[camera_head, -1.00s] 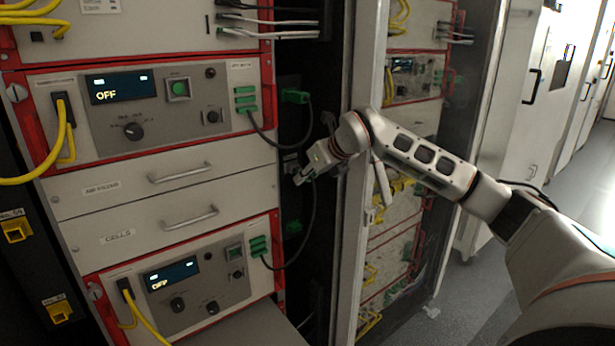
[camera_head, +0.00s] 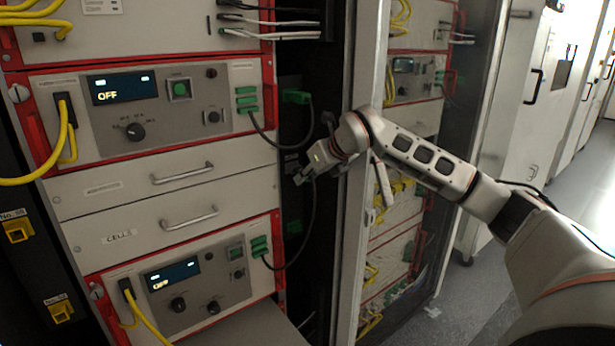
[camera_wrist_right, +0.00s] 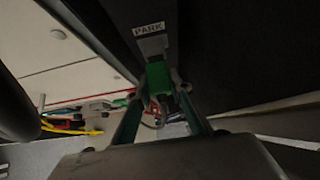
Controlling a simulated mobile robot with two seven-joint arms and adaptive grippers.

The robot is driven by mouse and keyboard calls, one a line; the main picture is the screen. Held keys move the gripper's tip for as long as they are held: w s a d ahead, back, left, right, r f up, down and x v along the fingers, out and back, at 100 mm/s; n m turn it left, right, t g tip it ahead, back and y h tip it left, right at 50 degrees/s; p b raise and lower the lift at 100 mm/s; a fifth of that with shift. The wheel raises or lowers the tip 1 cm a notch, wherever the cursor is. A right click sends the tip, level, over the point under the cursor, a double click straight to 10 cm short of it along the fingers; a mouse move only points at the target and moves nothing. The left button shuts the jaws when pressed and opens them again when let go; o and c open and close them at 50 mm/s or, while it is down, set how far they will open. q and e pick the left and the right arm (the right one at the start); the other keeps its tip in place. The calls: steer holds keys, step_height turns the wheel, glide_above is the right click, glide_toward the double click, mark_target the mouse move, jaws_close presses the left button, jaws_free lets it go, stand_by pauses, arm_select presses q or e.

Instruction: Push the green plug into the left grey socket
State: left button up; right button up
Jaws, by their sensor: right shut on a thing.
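My right gripper (camera_head: 303,175) is at the dark strip beside the cabinet front, above the lower unit. In the right wrist view its fingers (camera_wrist_right: 160,98) are shut on a green plug (camera_wrist_right: 157,77). The plug's far end is against or in a grey socket (camera_wrist_right: 152,45) under a "PARK" label; how deep it sits I cannot tell. In the head view the fingers mostly hide this plug. I cannot make out which socket is the left grey one. My left gripper is not in view.
Another green plug (camera_head: 296,97) with a black cable is on the dark strip above my gripper. A black cable (camera_head: 312,215) hangs just below the gripper. The cabinet's metal frame edge (camera_head: 350,230) stands close to the right of it. Drawer handles (camera_head: 190,217) project at left.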

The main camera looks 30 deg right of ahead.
steer(key=shift+w, duration=0.65)
stand_by(0.3)
steer(key=o, duration=0.9)
steer(key=shift+s, duration=0.1)
